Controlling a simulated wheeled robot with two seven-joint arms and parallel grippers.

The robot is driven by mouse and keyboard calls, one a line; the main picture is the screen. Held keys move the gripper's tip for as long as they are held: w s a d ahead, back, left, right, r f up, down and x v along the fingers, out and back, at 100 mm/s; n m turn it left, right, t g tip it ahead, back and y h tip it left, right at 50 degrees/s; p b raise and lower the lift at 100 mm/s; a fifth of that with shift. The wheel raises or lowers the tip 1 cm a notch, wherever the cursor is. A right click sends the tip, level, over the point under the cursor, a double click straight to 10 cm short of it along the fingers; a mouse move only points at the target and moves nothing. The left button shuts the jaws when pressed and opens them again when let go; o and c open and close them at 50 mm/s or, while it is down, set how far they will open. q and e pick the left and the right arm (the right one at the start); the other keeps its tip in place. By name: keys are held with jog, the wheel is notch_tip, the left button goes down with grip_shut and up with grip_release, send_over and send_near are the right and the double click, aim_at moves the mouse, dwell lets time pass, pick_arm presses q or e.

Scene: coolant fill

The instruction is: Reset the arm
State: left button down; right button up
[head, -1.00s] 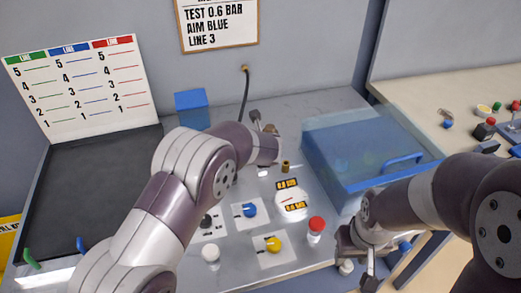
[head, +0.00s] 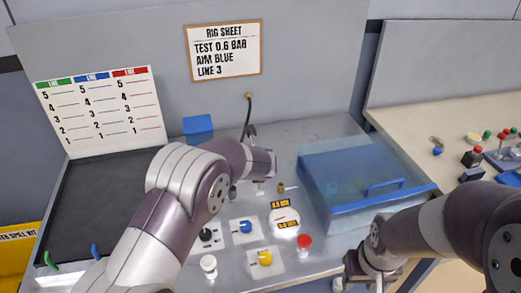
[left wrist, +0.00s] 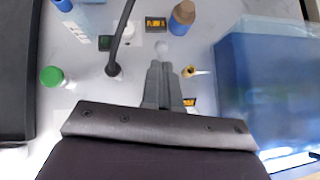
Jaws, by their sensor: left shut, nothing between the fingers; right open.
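My left arm reaches across the bench in the head view; its wrist hides most of its gripper there. In the left wrist view my left gripper (left wrist: 163,68) is shut and empty, its fingertips close to a small white knob. My right gripper (head: 366,284) is at the bottom of the head view, open and empty, at the bench's front edge, partly cut off by the frame. The panel has a blue knob (head: 245,227), a yellow knob (head: 265,258), a black knob (head: 206,235), a round gauge (head: 284,219), a red-capped part (head: 304,242) and a white-capped part (head: 208,263).
A clear blue lidded box (head: 345,180) with a handle stands right of the panel. A black hose (head: 248,113) hangs at the back wall beside a blue block (head: 198,124). A dark tray (head: 104,190) lies left. A side table (head: 425,125) holds several small parts.

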pick_arm(q)
jog(key=s+f+m+g+h, duration=0.35)
jog(key=s+m, duration=1.15)
jog(key=m, duration=1.1)
jog(key=s+a+r+m+g+y, duration=0.1)
jog(key=s+a+r+m+g, duration=0.1)
jog(key=s+a+m, duration=0.3)
jog(key=s+a+r+m+g+y, duration=0.1)
jog(key=s+a+m, duration=0.5)
jog(key=s, duration=0.7)
jog(key=shift+s+a+r+m+g, duration=0.3)
jog(key=shift+a+g, duration=0.35)
jog(key=shift+a, duration=0.4)
pick_arm(e)
jog(key=shift+s+d, duration=0.1)
